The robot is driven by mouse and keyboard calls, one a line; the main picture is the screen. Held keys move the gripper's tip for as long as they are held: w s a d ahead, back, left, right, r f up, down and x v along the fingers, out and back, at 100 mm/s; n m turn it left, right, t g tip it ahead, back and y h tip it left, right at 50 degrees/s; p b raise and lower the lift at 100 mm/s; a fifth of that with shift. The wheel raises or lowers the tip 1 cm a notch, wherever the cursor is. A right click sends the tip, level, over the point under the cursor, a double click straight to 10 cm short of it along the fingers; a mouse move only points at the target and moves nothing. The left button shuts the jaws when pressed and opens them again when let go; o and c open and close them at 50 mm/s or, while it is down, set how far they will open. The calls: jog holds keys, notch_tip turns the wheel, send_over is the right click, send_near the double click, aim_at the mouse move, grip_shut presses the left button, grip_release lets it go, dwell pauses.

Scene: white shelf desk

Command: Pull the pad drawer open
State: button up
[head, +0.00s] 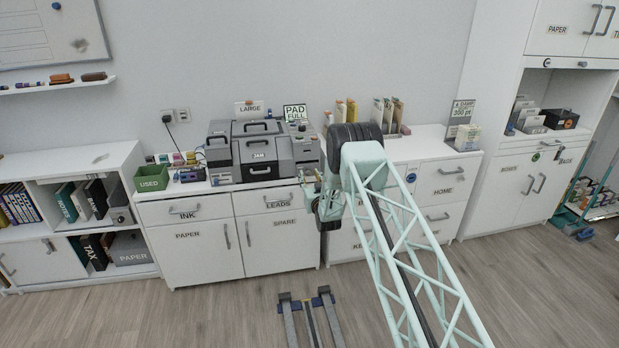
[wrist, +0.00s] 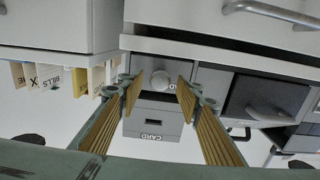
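In the wrist view, which is upside down, a small grey drawer front with a round knob (wrist: 161,79) sits between my fingers. A label beside the knob is partly hidden by a finger, so I cannot read it all. A second grey drawer front marked CARD (wrist: 152,123) adjoins it. My gripper (wrist: 160,86) is open, with one finger on each side of the knob; I cannot tell whether they touch it. In the head view, the grey drawer unit (head: 305,150) stands on the white cabinet, and my arm hides part of that area.
A dark grey printer-like machine marked JAM (head: 260,155) stands left of the drawer unit. White cabinet drawers, including LEADS (head: 275,203), lie below. A PAD FULL sign (head: 295,113) stands behind. Upright files (wrist: 70,78) show on the wrist view's left.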

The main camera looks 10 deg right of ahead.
jog(key=shift+w, duration=0.1)
grip_shut()
dwell(0.3)
